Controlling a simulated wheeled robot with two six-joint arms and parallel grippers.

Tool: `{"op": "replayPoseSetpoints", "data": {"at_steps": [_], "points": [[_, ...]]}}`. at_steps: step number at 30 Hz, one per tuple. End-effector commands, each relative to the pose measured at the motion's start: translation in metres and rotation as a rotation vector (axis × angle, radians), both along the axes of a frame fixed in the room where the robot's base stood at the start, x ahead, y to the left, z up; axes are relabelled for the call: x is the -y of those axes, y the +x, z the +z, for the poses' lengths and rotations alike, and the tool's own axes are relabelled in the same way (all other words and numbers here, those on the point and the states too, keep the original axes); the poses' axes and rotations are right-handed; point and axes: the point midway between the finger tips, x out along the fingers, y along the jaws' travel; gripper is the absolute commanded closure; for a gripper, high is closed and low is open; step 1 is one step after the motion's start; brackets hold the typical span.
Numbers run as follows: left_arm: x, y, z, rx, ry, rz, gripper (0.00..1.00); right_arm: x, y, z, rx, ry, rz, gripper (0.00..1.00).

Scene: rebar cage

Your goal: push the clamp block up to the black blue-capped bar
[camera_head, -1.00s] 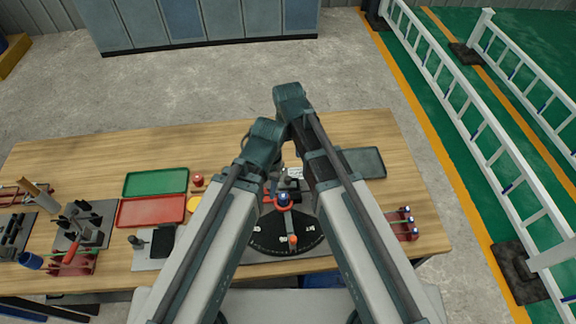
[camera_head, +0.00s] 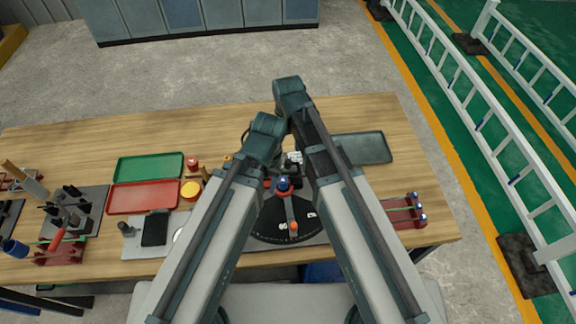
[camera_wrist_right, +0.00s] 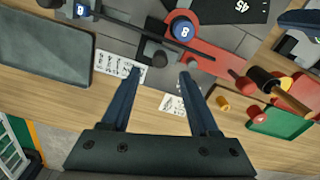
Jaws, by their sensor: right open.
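In the head view, a blue-capped post with a red ring (camera_head: 283,184) stands at the black dial plate (camera_head: 262,222). My right gripper (camera_wrist_right: 158,72) is open in the right wrist view. Which part is the clamp block is unclear. A dark bar with a blue cap (camera_wrist_right: 82,10) is at the top left of that view. Contact cannot be judged. My left gripper's fingertips are hidden behind the forearms in the head view.
A dark grey tray (camera_head: 362,148) lies right of the arms. Green (camera_head: 150,168) and red (camera_head: 143,197) trays lie to the left. A red rack with blue-capped pieces (camera_head: 405,212) stands at right. White labels (camera_wrist_right: 121,66) lie near the right fingers.

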Motion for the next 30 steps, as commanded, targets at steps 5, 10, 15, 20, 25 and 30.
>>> {"op": "replayPoseSetpoints", "data": {"at_steps": [5,10,15,20,25,30], "points": [[0.000,0.000,-0.033,0.000,0.000,-0.001,0.56,0.000,0.000,-0.033,0.000,0.000,0.000,0.39],[0.000,0.000,-0.054,0.000,0.000,0.000,0.56,0.000,0.000,-0.054,0.000,0.000,0.000,0.39],[0.000,0.000,-0.063,0.000,0.000,0.001,0.56,0.000,0.000,-0.063,0.000,0.000,0.000,0.39],[0.000,0.000,-0.062,0.000,0.000,0.001,0.56,0.000,0.000,-0.062,0.000,0.000,0.000,0.39],[0.000,0.000,-0.062,0.000,0.000,0.001,0.56,0.000,0.000,-0.062,0.000,0.000,0.000,0.44],[0.000,0.000,-0.062,0.000,0.000,0.001,0.56,0.000,0.000,-0.062,0.000,0.000,0.000,0.74]]}}
